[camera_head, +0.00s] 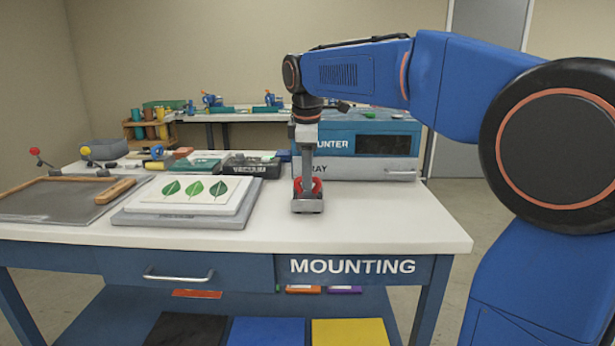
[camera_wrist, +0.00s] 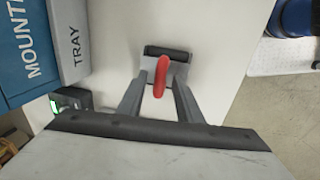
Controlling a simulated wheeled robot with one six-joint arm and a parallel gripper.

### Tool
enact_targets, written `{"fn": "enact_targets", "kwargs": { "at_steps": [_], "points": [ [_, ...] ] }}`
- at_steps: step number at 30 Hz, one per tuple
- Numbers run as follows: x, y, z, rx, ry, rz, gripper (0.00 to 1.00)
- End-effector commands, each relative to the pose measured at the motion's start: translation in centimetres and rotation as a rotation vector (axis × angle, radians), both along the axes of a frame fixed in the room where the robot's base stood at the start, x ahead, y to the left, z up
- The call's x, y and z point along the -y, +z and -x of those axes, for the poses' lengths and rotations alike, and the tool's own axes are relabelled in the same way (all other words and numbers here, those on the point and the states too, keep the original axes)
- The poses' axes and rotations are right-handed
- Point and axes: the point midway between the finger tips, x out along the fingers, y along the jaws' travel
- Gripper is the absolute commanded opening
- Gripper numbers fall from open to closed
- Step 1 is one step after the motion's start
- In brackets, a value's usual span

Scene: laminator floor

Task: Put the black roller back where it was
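The black roller (camera_wrist: 166,52) shows in the wrist view as a short dark cylinder beside a red handle (camera_wrist: 161,77). In the head view the red handle (camera_head: 298,187) stands over a grey block (camera_head: 307,206) at the front middle of the white table; the black cylinder is not clear there. My gripper (camera_head: 307,180) points straight down at the handle. The lowest part of the fingertips is hard to make out.
A blue mounter (camera_head: 340,140) with a grey tray drawer (camera_head: 365,170) stands behind. A board with three leaves (camera_head: 195,195) lies left of my gripper, and a wood-framed screen (camera_head: 50,197) farther left. The table's front right is bare (camera_head: 400,228).

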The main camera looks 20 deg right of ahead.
Motion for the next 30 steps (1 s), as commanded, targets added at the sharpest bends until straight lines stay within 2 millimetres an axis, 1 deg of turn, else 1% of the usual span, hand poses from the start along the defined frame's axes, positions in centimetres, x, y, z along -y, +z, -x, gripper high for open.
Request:
{"fn": "enact_targets", "kwargs": {
  "at_steps": [5, 12, 18, 21, 24, 30],
  "points": [
    [-0.1, 2.8, 0.4, 0.003, 0.000, 0.000, 0.32],
    [-0.4, 7.5, 1.3, 0.003, 0.000, -0.001, 0.32],
    [-0.6, 10.6, 1.8, 0.003, 0.000, 0.000, 0.32],
    [-0.7, 11.5, 2.0, 0.002, 0.000, 0.000, 0.32],
    [-0.7, 12.0, 2.1, 0.001, 0.000, -0.001, 0.32],
    [-0.7, 12.3, 2.2, 0.001, 0.000, 0.000, 0.32]
  ]
}}
